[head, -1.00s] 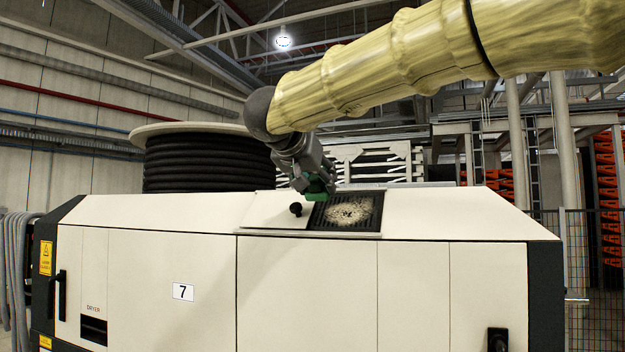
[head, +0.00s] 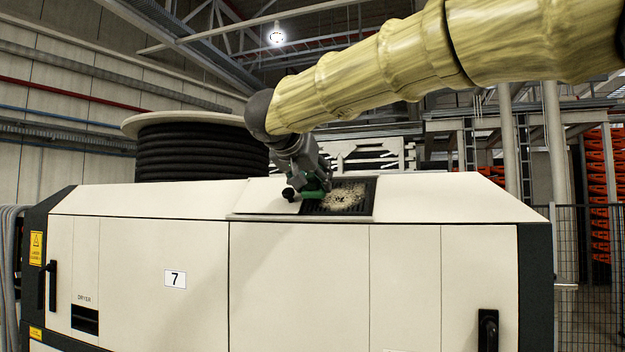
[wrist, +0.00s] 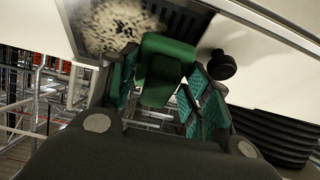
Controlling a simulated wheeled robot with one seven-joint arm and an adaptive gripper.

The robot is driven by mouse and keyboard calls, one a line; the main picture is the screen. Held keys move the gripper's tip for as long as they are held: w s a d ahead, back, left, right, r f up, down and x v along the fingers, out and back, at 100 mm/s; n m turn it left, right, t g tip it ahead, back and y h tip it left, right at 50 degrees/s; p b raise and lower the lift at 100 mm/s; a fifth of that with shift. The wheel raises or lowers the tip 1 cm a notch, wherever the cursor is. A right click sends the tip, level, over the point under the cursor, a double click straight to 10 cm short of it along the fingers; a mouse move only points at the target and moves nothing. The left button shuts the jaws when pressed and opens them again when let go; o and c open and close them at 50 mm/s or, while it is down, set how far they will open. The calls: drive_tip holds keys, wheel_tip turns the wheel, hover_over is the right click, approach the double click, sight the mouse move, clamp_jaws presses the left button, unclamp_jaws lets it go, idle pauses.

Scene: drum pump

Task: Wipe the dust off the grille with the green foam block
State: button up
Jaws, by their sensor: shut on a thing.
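The dark grille (head: 368,205) is set in the sloping top of the white cabinet, with a pale patch of dust (head: 345,196) on its middle. My gripper (head: 314,194) is at the grille's left edge in the head view. It is shut on the green foam block (wrist: 165,68), which sits between the green finger pads in the wrist view. In the wrist view the block is at the edge of the dusty grille (wrist: 195,24). Whether the block touches the grille surface is hard to tell.
A black knob (head: 288,193) stands on the panel just left of the grille; it also shows close to the gripper in the wrist view (wrist: 217,65). A large black hose reel (head: 195,150) stands behind the cabinet (head: 300,270). The cabinet top right of the grille is clear.

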drive_tip(key=shift+w+d+f, duration=0.1)
drive_tip(key=shift+w+f, duration=0.05)
drive_tip(key=shift+w, duration=0.05)
drive_tip(key=shift+w+d+f, duration=0.15)
drive_tip(key=shift+w+f, duration=0.25)
drive_tip(key=shift+f, duration=0.05)
idle(0.6)
drive_tip(key=shift+s+d+r+p, duration=0.1)
drive_tip(key=shift+s+d+p, duration=0.25)
drive_tip(key=shift+d, duration=0.4)
drive_tip(key=shift+s+d+r+p, duration=0.1)
drive_tip(key=shift+s+d+p, duration=0.15)
drive_tip(key=shift+d+p, duration=0.35)
drive_tip(key=shift+s+d+f+p, duration=0.1)
drive_tip(key=shift+s+d+p, duration=0.35)
drive_tip(key=shift+d, duration=0.9)
drive_tip(key=shift+s+d+f+p, duration=0.1)
drive_tip(key=shift+s+d+p, duration=0.35)
drive_tip(key=shift+d, duration=0.9)
drive_tip(key=shift+s+d+p, duration=0.4)
drive_tip(key=shift+d+p, duration=0.1)
drive_tip(key=shift+d, duration=0.85)
drive_tip(key=shift+w+a+f+p, duration=0.15)
drive_tip(key=shift+p, duration=0.2)
